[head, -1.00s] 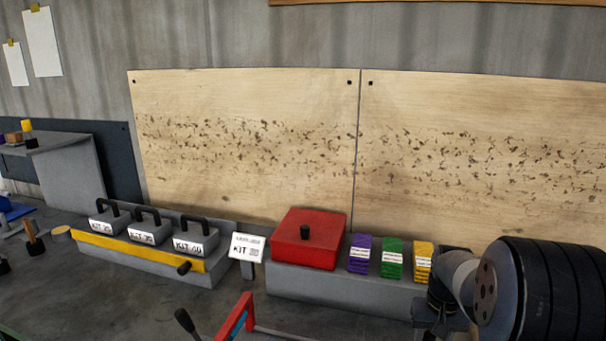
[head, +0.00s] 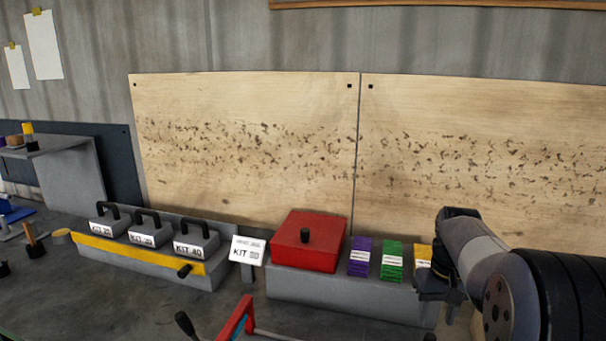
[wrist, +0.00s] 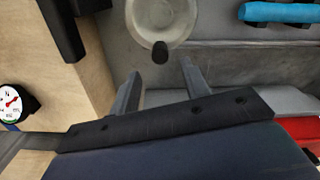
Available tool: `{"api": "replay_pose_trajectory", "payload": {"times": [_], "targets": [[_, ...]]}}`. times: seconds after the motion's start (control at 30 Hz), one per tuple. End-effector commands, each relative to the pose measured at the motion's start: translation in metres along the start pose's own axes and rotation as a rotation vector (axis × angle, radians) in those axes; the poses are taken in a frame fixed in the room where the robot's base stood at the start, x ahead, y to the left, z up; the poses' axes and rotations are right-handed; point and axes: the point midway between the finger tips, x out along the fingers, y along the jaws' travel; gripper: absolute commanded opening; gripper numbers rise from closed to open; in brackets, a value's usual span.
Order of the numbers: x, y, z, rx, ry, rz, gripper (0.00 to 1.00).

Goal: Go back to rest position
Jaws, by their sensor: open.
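My gripper (wrist: 160,68) is open in the wrist view, with its two grey fingers apart and nothing between them. A round grey metal part with a dark knob (wrist: 162,18) lies beyond the fingertips, apart from them as far as I can tell. In the head view my arm comes in from the lower right. Its bent wrist end is in front of the right end of the grey block and partly hides the yellow stack (head: 424,256). The gripper fingers cannot be made out clearly there.
A red box (head: 308,240), a purple stack (head: 360,257) and a green stack (head: 392,262) stand on the grey block (head: 340,297). Kit boxes (head: 148,233) sit in a rack at left. The wrist view shows a dial gauge (wrist: 12,102) and a blue cylinder (wrist: 275,12).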

Motion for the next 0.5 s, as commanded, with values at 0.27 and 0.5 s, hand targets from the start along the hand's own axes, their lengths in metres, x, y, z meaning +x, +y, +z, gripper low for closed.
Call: {"api": "replay_pose_trajectory", "payload": {"times": [0.27,0.5], "targets": [[0.058,0.000,0.000,0.001,-0.003,-0.001,0.44],[0.088,0.004,0.001,0.074,0.004,0.001,0.44]]}}
